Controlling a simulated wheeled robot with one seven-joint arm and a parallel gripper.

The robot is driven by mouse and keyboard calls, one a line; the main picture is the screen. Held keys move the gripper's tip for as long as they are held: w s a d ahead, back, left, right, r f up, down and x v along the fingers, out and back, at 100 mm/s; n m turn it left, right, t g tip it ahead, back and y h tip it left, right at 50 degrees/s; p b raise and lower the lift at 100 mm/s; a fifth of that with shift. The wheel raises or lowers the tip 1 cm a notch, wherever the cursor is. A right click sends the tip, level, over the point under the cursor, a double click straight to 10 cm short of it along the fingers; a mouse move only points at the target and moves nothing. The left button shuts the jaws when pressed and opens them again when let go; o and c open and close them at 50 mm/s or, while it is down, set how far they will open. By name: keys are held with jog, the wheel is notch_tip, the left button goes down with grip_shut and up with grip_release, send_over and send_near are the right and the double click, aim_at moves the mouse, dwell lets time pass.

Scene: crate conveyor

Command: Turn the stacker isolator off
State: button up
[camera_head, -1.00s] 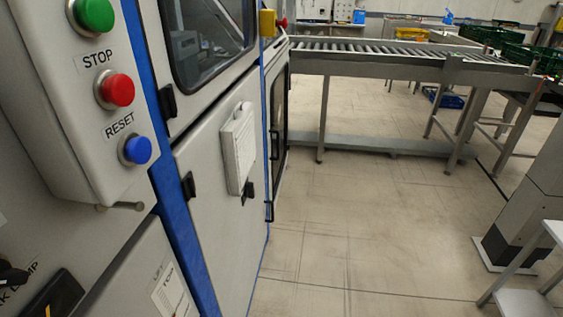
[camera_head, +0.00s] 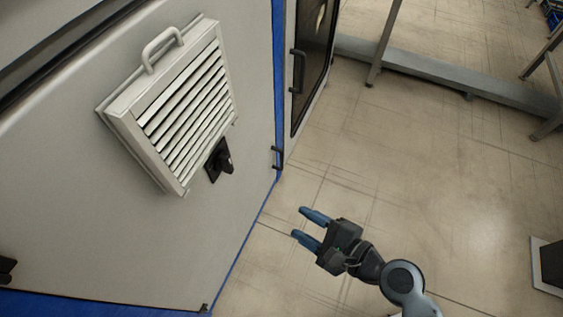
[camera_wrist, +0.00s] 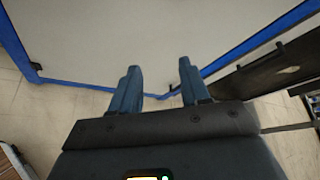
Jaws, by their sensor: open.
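No isolator label can be read in the current views. A black turn handle (camera_head: 222,164) on a dark plate sits on the grey cabinet door (camera_head: 70,230), just below the right end of a louvred vent cover; whether it is the stacker isolator I cannot tell. The handle points down and to the right. My gripper (camera_head: 299,223) is open and empty, to the right of and below the handle in the picture, apart from the door. In the wrist view, my gripper (camera_wrist: 158,68) has its fingers spread towards a pale panel with blue edging, and the handle is not visible.
The louvred vent cover (camera_head: 180,110) with a grey loop grip juts from the door. A dark-glazed door (camera_head: 314,55) with black pull handles stands beyond the blue frame edge. A steel rail (camera_head: 450,80) crosses the floor behind.

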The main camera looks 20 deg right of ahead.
jog(key=w+a+r+m+y+b, duration=0.1)
jog(key=w+a+m+y, duration=0.2)
jog(key=w, duration=0.4)
jog(key=m+y, duration=0.2)
jog(key=y, duration=0.1)
send_near(230, 162)
jog(key=w, duration=0.1)
jog(key=x, duration=0.4)
jog(key=b+x, duration=0.1)
jog(key=x, duration=0.3)
jog(key=shift+s+a, duration=0.25)
grip_shut()
